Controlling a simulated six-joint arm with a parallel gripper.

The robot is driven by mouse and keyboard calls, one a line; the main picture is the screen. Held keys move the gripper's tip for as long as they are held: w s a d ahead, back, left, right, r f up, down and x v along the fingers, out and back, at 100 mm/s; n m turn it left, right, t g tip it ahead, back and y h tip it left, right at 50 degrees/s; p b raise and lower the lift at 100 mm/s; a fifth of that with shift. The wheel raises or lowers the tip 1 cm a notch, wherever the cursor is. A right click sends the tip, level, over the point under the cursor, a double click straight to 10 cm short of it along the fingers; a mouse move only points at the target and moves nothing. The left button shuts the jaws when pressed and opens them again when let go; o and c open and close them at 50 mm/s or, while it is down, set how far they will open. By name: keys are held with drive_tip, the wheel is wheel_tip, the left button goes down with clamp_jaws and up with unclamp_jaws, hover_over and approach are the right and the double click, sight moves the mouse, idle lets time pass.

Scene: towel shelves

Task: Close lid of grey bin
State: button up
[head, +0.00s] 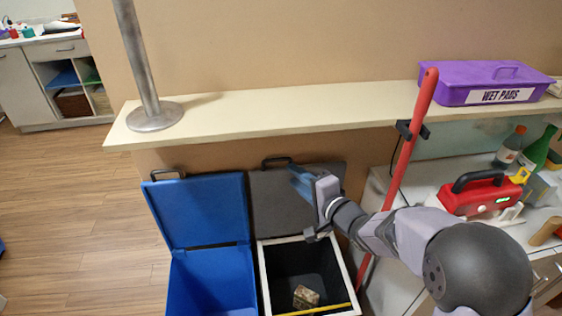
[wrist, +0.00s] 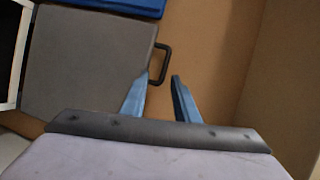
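The grey bin's lid (head: 268,207) stands open, tilted back toward the wall, with a dark handle (head: 277,162) at its top edge. The bin itself has a pale rim (head: 264,277) and a dark inside with a crumpled brownish item (head: 306,296) in it. My gripper (head: 294,172) is at the lid's upper right, close to the handle. In the wrist view my gripper (wrist: 162,78) is open and empty. The handle (wrist: 164,64) lies just past the fingertips, near the left finger; I cannot tell if they touch. The grey lid (wrist: 85,60) fills the left there.
A blue bin (head: 213,283) with its lid (head: 200,211) open stands left of the grey bin. A shelf ledge (head: 290,112) runs above, with a metal post (head: 143,70). A red pole (head: 408,150) stands close right. A counter (head: 425,178) holds a red case (head: 484,195) and bottles.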

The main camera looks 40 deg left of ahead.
sight(277, 161)
drive_tip(key=shift+s+a+r+m, duration=0.2)
drive_tip(key=shift+r+m, duration=0.2)
drive_tip(key=shift+m, duration=0.3)
drive_tip(key=shift+w+a, duration=0.1)
drive_tip(key=shift+p+x, duration=0.7)
drive_tip(key=shift+x, duration=2.85)
drive_tip(key=shift+r, duration=0.1)
clamp_jaws()
